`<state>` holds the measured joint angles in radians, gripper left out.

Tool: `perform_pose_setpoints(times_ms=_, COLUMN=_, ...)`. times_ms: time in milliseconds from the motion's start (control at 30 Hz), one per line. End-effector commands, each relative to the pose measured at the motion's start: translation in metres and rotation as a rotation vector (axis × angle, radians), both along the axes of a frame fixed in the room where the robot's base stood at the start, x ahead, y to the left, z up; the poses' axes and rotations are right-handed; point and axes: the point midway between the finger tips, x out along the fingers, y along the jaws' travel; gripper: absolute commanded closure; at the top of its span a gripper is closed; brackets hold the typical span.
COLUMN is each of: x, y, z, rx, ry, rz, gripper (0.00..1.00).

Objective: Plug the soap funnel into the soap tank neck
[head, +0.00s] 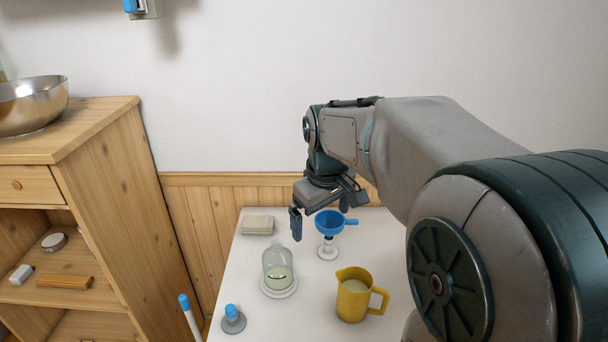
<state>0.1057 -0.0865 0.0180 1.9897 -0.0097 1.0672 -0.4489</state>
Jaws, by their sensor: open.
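The blue funnel (329,223) sits upright on a small white stand (327,252) on the table, with its short handle pointing right. The glass tank (278,265), a clear domed jar holding pale green liquid, stands on a round white base to the left and in front of the funnel. Its narrow neck points up, and I see nothing in it. My gripper (321,213) is open, pointing down over the back of the funnel. One finger hangs left of the funnel and the other shows near its upper right. I cannot tell whether they touch it.
A yellow jug (353,295) with pale liquid stands at the front right of the white table (254,308). A grey knob with a blue top (232,319) is at the front left, and a beige block (257,225) lies at the back left. A wooden shelf (100,190) stands left.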

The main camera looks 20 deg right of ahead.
Motion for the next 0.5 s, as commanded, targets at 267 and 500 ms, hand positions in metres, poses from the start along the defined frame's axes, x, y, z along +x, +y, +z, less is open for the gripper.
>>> perform_pose_setpoints(times_ms=267, x=0.104, y=-0.042, z=-0.022, rx=-0.027, ry=0.088, rz=0.234, gripper=0.0)
perform_pose_setpoints(times_ms=500, x=0.171, y=-0.083, z=-0.06, rx=-0.028, ry=0.145, rz=0.419, gripper=0.0)
